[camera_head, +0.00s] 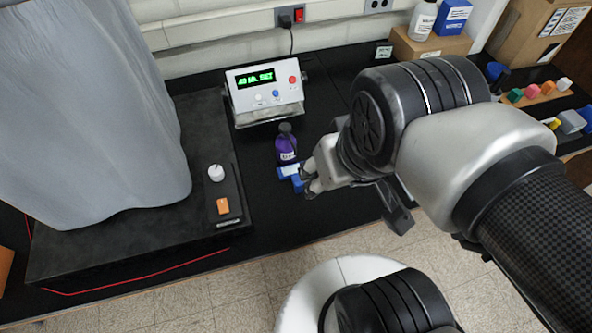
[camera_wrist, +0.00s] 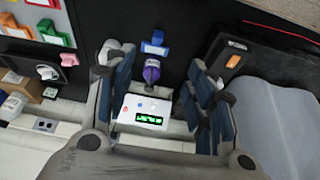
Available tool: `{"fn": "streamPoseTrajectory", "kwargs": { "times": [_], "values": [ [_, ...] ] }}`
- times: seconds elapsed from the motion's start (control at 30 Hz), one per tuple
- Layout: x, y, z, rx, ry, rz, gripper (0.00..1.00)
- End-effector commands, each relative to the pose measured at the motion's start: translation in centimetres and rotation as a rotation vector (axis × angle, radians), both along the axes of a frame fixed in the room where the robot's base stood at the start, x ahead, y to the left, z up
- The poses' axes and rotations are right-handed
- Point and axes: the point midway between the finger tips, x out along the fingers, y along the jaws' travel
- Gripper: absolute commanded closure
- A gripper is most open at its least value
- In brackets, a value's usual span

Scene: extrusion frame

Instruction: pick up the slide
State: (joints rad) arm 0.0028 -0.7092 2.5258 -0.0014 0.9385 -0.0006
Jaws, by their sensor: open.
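A small blue piece (camera_head: 290,171) with a pale patch lies on the black bench, just in front of a purple bottle (camera_head: 286,146). It is likely the slide, but I cannot tell for sure. In the wrist view the blue piece (camera_wrist: 154,47) shows beyond the bottle (camera_wrist: 151,71), between the fingers' lines. My gripper (camera_head: 312,178) is beside the blue piece on its right in the head view, partly covering it. In the wrist view my gripper (camera_wrist: 157,76) has its fingers wide apart with nothing between the pads. Whether they touch the piece is not clear.
A display box (camera_head: 265,90) with green digits stands behind the bottle. A dark platform (camera_head: 130,235) with a grey draped shape (camera_head: 90,110) fills the left. Coloured blocks (camera_head: 530,92) and cardboard boxes (camera_head: 540,35) are at the right.

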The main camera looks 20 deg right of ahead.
Motion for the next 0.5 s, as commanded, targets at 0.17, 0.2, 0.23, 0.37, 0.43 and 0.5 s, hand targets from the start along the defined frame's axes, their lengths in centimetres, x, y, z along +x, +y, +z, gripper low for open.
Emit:
{"fn": "streamPoseTrajectory", "kwargs": {
  "times": [0.17, 0.2, 0.23, 0.37, 0.43, 0.5],
  "values": [
    [3.8, -0.1, -0.6, 0.0, 0.106, 0.0, 0.5],
    [4.9, -0.1, -0.9, 0.0, 0.135, 0.001, 0.5],
    [5.7, -0.1, -1.2, 0.0, 0.155, 0.001, 0.5],
    [9.2, -0.2, -3.2, 0.0, 0.244, 0.001, 0.5],
    [10.9, -0.3, -4.5, 0.001, 0.286, 0.001, 0.5],
    [12.2, -0.3, -5.9, 0.001, 0.322, 0.002, 0.5]
  ]
}}
